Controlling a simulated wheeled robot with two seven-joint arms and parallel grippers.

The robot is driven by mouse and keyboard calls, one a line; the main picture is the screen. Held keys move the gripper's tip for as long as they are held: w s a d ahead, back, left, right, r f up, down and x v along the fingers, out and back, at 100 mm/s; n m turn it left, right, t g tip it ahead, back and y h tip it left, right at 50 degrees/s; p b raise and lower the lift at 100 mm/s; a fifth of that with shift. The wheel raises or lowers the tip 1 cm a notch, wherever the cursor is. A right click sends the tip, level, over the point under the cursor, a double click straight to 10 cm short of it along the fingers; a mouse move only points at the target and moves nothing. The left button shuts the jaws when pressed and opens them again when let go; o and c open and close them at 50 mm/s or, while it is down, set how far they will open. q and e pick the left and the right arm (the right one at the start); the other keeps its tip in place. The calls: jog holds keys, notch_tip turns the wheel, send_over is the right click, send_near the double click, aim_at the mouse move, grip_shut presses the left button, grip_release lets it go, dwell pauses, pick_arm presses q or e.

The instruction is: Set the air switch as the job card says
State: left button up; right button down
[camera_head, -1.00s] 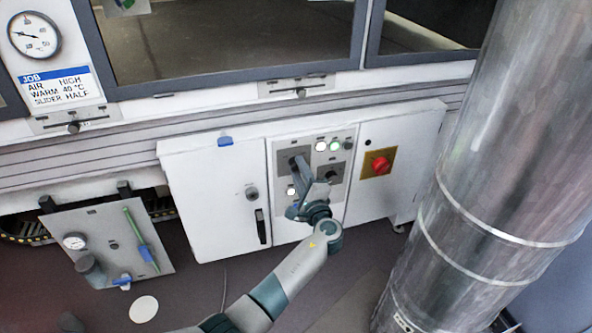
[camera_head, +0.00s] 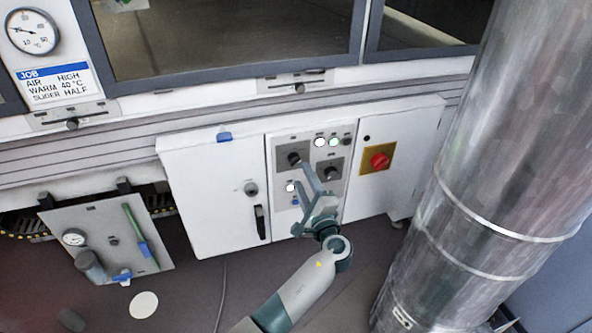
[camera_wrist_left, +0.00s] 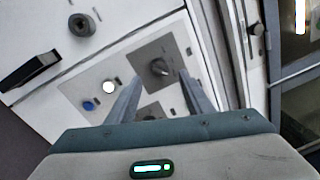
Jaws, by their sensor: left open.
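The job card (camera_head: 60,86) at upper left reads AIR HIGH, WARM 40 °C, SLIDER HALF. The grey switch panel (camera_head: 283,180) on the white cabinet carries two dark knobs. The upper-left knob (camera_head: 294,158) also shows in the left wrist view (camera_wrist_left: 158,68), its pointer tilted. The lower-right knob (camera_head: 333,172) is partly covered by a finger in the wrist view (camera_wrist_left: 152,112). Their labels are too small to read, so I cannot tell which is the air switch. My left gripper (camera_head: 314,182) is open and empty, its fingers in front of the panel, pointing toward the upper-left knob.
White and green lamps (camera_head: 334,141) sit atop the panel. A red knob on a yellow plate (camera_head: 379,161) is to the right. A cabinet door with a black handle (camera_head: 260,222) is to the left. A large metal duct (camera_head: 490,170) blocks the right side.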

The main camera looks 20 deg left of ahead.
pick_arm(q)
jog(key=v, duration=1.1)
jog(key=shift+a, duration=0.15)
pick_arm(e)
jog(key=shift+w+a+r, duration=0.1)
jog(key=shift+w+a, duration=0.05)
jog(key=shift+a, duration=0.1)
pick_arm(q)
jog(key=shift+s, duration=0.1)
pick_arm(e)
jog(key=shift+d, duration=0.15)
